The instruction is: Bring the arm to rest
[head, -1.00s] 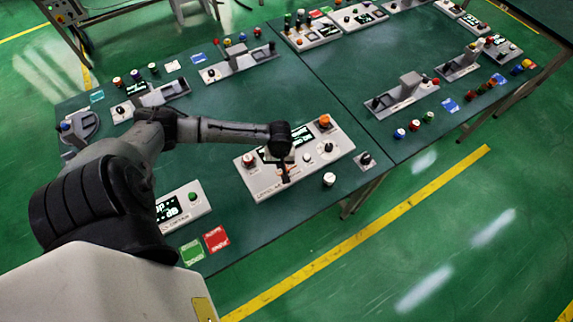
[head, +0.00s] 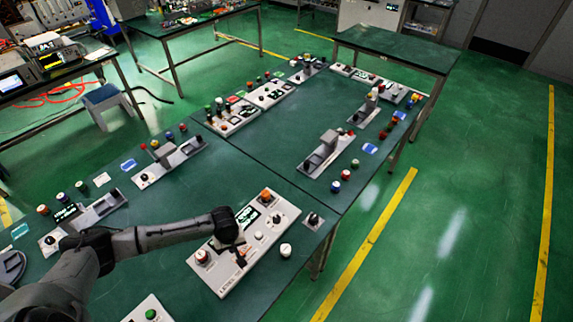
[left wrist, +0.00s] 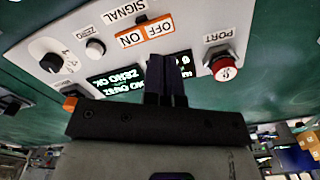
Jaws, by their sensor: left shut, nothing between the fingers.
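My left arm comes in from the lower left in the head view. Its left gripper (head: 240,258) hangs over a white control panel (head: 222,281) on the green table. In the left wrist view the dark fingers (left wrist: 166,80) are together with nothing between them. They point towards the panel (left wrist: 60,22), in front of its lit display (left wrist: 118,88). An orange OFF/ON label (left wrist: 145,32), a red-topped PORT knob (left wrist: 222,66) and dark and white knobs show around them. Whether the fingertips touch the panel I cannot tell. My right gripper is in neither view.
More panels stand on the table (head: 265,165), including a grey one (head: 330,150) to the right and one (head: 170,162) to the left. A small separate knob box (head: 313,221) and a white button (head: 286,250) sit by the right edge. Open floor (head: 440,240) lies beyond.

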